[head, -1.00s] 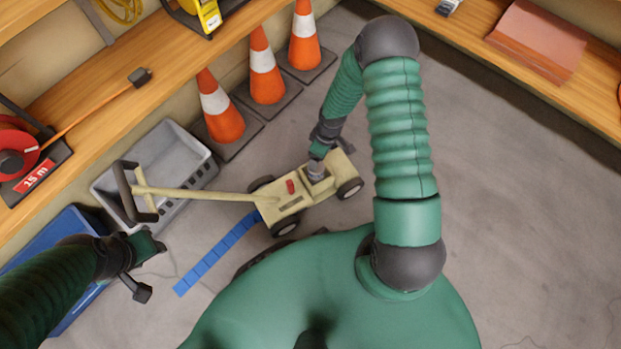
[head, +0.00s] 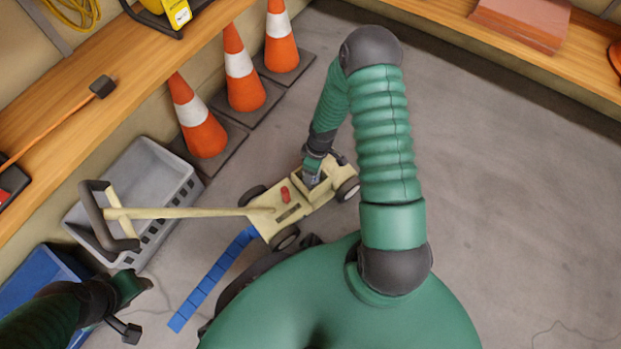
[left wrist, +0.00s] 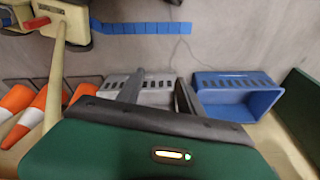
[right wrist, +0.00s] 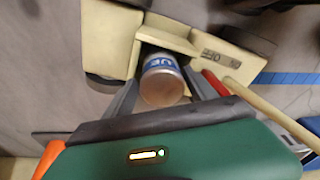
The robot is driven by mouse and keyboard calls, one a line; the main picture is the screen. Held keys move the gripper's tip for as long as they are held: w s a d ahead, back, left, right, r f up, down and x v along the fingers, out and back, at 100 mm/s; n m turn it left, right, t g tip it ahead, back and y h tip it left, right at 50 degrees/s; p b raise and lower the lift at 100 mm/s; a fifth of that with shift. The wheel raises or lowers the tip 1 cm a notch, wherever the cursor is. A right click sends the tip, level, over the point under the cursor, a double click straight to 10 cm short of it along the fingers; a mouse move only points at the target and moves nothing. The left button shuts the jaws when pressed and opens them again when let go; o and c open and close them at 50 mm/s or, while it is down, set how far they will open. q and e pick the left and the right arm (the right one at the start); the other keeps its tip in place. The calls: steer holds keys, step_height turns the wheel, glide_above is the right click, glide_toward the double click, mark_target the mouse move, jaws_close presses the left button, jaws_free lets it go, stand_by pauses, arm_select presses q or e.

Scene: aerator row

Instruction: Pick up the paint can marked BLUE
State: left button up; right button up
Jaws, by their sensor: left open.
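The paint can (right wrist: 163,82) has a pale round end and a blue label band with part of its marking, "UE", showing. It sits in the square holder at the end of a cream wheeled machine (head: 268,217). My right gripper (head: 312,178) is down at that holder. In the right wrist view its fingers (right wrist: 161,88) are spread on either side of the can, their tips close to its sides; contact is not clear. My left gripper (head: 138,308) is open and empty above the floor near the blue bin.
A grey crate (head: 150,165) and a blue bin (head: 22,288) stand at left, also showing in the left wrist view. Several orange cones (head: 240,75) stand along the shelf. The machine's long handle (head: 180,212) reaches over the crate. Blue tape (head: 212,280) marks the floor; right floor is clear.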

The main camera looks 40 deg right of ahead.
steer(key=shift+c, duration=1.1)
steer(key=shift+a+r, duration=0.15)
steer(key=shift+a, duration=0.1)
steer(key=c, duration=0.7)
jaws_close()
steer(key=shift+d, duration=0.15)
